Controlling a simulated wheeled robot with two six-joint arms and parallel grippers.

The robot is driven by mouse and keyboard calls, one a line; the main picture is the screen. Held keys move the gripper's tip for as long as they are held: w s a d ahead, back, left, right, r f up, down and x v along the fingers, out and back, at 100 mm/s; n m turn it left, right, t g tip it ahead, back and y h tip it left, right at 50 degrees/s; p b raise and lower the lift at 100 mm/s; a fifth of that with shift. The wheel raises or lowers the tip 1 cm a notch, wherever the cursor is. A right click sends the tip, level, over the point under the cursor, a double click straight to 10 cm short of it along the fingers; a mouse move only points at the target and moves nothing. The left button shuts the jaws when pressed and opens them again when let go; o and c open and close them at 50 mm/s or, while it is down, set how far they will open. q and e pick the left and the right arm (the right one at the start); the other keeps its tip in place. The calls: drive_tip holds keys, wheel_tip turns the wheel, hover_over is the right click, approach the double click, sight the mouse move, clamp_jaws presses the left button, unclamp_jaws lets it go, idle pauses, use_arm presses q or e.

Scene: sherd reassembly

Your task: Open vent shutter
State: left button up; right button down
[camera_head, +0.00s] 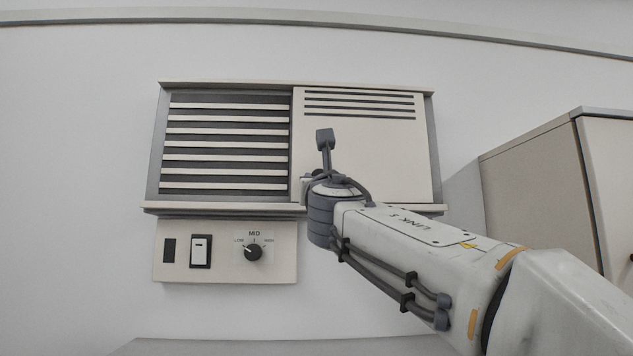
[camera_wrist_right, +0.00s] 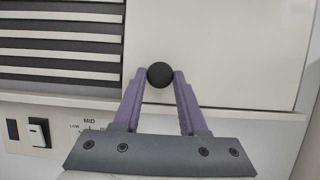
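The vent is a wide beige unit on the wall, with dark louvres (camera_head: 225,145) uncovered in its left half. A flat pale shutter panel (camera_head: 385,155) covers the right half; it also fills the upper right of the wrist view (camera_wrist_right: 220,55). A round black knob (camera_wrist_right: 160,74) is on the panel near its left edge. My right gripper (camera_wrist_right: 160,76) has its purple fingertips on either side of the knob, and they appear to touch it. In the head view my right wrist hides the knob and fingers. My left gripper is not in view.
Below the louvres is a control plate with a dial (camera_head: 253,251) marked MID and a rocker switch (camera_head: 200,251). A ledge (camera_head: 215,208) runs under the vent. A beige cabinet (camera_head: 540,190) stands at the right. The wall to the left is clear.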

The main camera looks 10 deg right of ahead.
drive_tip(key=shift+c, duration=2.2)
unclamp_jaws()
drive_tip(key=b+v, duration=0.5)
drive_tip(key=v, duration=0.5)
drive_tip(key=shift+s, duration=0.25)
drive_tip(key=shift+f, duration=0.1)
